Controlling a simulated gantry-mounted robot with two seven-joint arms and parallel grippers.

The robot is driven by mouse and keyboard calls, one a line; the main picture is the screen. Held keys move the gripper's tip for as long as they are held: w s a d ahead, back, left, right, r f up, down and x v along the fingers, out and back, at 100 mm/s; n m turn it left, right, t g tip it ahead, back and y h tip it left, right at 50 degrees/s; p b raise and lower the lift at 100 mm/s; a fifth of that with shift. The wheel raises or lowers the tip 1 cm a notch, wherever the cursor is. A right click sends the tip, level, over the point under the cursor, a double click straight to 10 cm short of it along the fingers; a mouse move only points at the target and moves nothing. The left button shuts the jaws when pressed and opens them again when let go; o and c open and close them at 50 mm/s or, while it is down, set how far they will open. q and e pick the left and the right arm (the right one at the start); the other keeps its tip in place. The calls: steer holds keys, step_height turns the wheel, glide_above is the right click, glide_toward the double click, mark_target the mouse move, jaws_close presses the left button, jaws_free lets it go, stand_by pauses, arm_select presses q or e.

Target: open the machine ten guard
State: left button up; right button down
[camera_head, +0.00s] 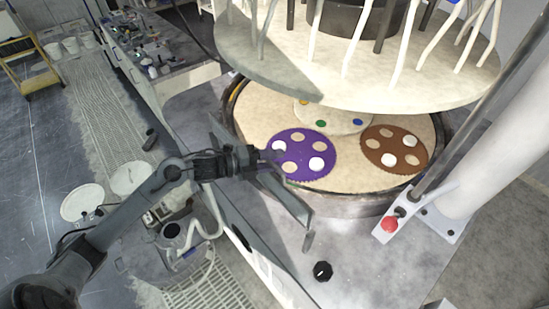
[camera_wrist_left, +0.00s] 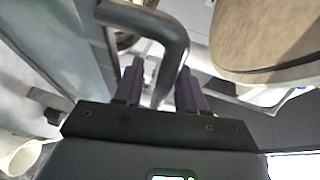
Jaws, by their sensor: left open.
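The guard (camera_head: 290,203) is a thin grey panel standing along the front edge of the polishing machine. It also shows in the left wrist view as a pale sheet (camera_wrist_left: 72,40) at upper left. A dark bent bar, which looks like its handle (camera_wrist_left: 172,38), reaches down in front of my left gripper (camera_wrist_left: 160,85). The bar's lower end lies between the two purple fingers, which are apart. I cannot tell whether they touch it. In the head view my left gripper (camera_head: 262,158) is beside the panel, its fingertips partly hidden. My right gripper is out of view.
The round platen (camera_head: 262,116) carries a purple disc (camera_head: 297,168) and a brown disc (camera_head: 380,145) with pale pieces. A large upper plate (camera_head: 430,85) hangs above. A red button (camera_head: 390,223) and a black knob (camera_head: 322,271) are at front right. A cluttered bench (camera_head: 190,77) stands behind.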

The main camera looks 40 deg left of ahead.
arm_select(q)
steer(key=shift+w+d, duration=0.15)
steer(key=shift+w, duration=0.05)
jaws_close()
steer(key=shift+f, duration=0.1)
